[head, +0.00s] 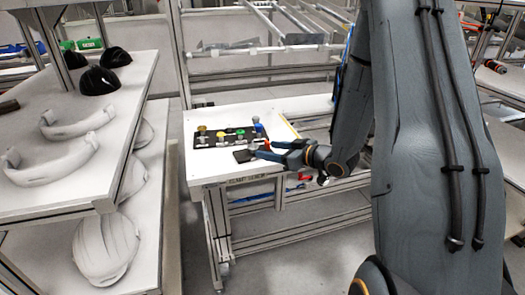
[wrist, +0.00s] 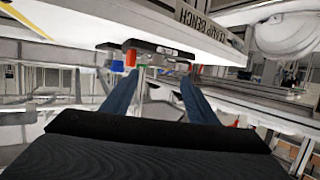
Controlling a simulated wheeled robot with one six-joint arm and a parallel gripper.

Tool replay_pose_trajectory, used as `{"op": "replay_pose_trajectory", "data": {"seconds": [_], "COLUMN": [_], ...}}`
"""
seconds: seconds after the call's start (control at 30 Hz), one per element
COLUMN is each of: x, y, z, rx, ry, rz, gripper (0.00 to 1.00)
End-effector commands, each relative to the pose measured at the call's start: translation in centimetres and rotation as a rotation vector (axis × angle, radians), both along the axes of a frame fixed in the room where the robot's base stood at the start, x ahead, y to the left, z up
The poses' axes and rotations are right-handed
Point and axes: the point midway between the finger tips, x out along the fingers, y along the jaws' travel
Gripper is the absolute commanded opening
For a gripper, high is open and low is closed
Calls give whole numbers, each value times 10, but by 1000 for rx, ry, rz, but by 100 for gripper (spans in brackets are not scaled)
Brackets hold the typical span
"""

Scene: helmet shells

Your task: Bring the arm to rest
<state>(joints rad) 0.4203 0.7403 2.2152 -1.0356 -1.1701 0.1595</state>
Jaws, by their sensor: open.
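My gripper (head: 262,150) is at the end of my arm, at the front edge of the white bench (head: 205,170) in the head view. Its blue fingers point left, close to a small dark pad (head: 243,156) on the bench. In the wrist view my gripper (wrist: 160,82) shows two blue fingers spread apart, with nothing held between them. I cannot tell whether a finger touches anything. The wrist view is upside down, with the bench's lettered front edge (wrist: 215,32) above the fingers.
A black rack (head: 215,141) with several coloured-knob tools stands on the bench behind the pad. At left, a white shelf (head: 125,95) holds black domes (head: 98,81) and pale curved pieces (head: 50,165); white helmet shells (head: 105,248) sit below. Grey floor (head: 285,265) is open in front.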

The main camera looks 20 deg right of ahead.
Motion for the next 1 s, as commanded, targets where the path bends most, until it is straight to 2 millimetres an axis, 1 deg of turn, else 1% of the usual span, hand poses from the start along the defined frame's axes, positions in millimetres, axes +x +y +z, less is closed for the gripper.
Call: {"op": "replay_pose_trajectory", "data": {"seconds": [0.1, 0.2, 0.63, 0.73, 0.87, 0.93, 1.0], "x": [-8, -11, -11, -9, -6, -10, -20], "y": [-5, -6, -6, -6, -11, -15, -20], "z": [3, 4, 4, 4, 3, 2, 1], "rx": [0, 0, -2, -29, -124, -189, -250], "ry": [0, 0, 1, 20, 107, 183, 271], "rz": [-1, 0, 0, -18, -95, -160, -228], "gripper": [53, 53, 53, 53, 53, 53, 53]}}
